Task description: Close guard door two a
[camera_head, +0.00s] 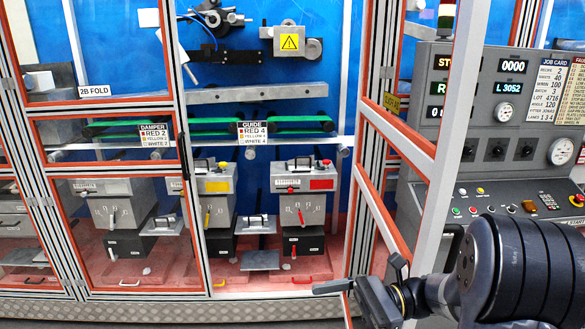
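A guard door (432,215) with a pale metal post and orange inner edging stands swung open, to the right of an uncovered bay in the cabinet. A yellow label on it is seen at too steep an angle to read surely. My gripper (366,275) is at the lower right, beside the lower part of this door. Its two dark fingers are spread apart with nothing seen between them. My wrist overlaps the door's post in the picture, and I cannot tell whether they touch. The door's bottom and any handle are hidden or out of frame.
A shut door labelled 2B FOLD (95,91) covers the left bay. The open bay holds a GUIDE label (252,132) and grey units with red and yellow markings (304,181). A control panel (500,130) stands at the right, behind my arm.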

